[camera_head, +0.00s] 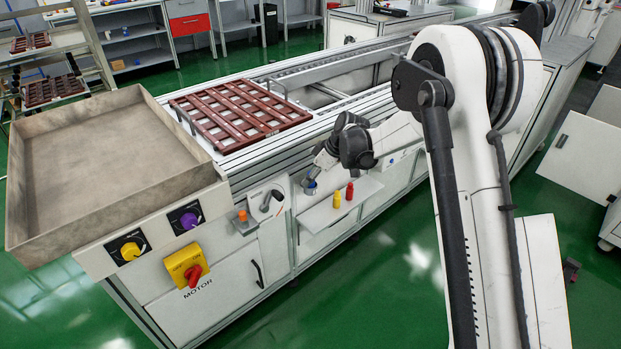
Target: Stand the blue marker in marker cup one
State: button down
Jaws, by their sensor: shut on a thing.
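My gripper (309,180) points down and to the left over the left end of a small white shelf on the conveyor's front side. It is shut on a small blue thing (311,187), which looks like the blue marker; only a little of it shows, and the fingers hide the rest. A yellow marker (337,199) and a red marker (350,191) stand upright on the shelf, to the right of my gripper. I cannot make out marker cup one or any label for it.
The white shelf (325,216) is bare in front of the markers. To its left are a grey holder (246,227) with an orange piece (243,215) and a dark handle-like part (272,198). A brown rack (241,110) lies on the conveyor beside a large open tray (28,231).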

jog(key=shift+f, duration=0.2)
jog(key=c, duration=1.4)
grip_release()
jog(key=shift+c, duration=0.2)
jog(key=shift+r, duration=0.1)
jog(key=s+d+r+m+p, duration=0.1)
jog(key=s+d+r, duration=0.2)
jog(key=r, duration=0.4)
jog(key=s+d+r+m+t+h+p, duration=0.1)
jog(key=s+d+r, duration=0.3)
jog(key=r, duration=0.3)
jog(key=s+d+r+m+p, duration=0.1)
jog(key=s+d+r, duration=0.2)
jog(key=r, duration=0.4)
jog(key=s+d+r+m+t+h, duration=0.1)
jog(key=s+d+r+m, duration=0.15)
jog(key=s, duration=0.25)
jog(key=s+d+r+m+t+h, duration=0.1)
jog(key=s+d+r+m, duration=0.15)
jog(key=s, duration=0.35)
jog(key=s+d+m+t+h, duration=0.1)
jog(key=s+d+m, duration=0.2)
jog(key=s, duration=0.7)
jog(key=s+d+f+m+t+h, duration=0.1)
jog(key=s+d+m, duration=0.2)
jog(key=s, duration=0.8)
jog(key=shift+d+h, duration=0.3)
jog(key=shift+d, duration=0.55)
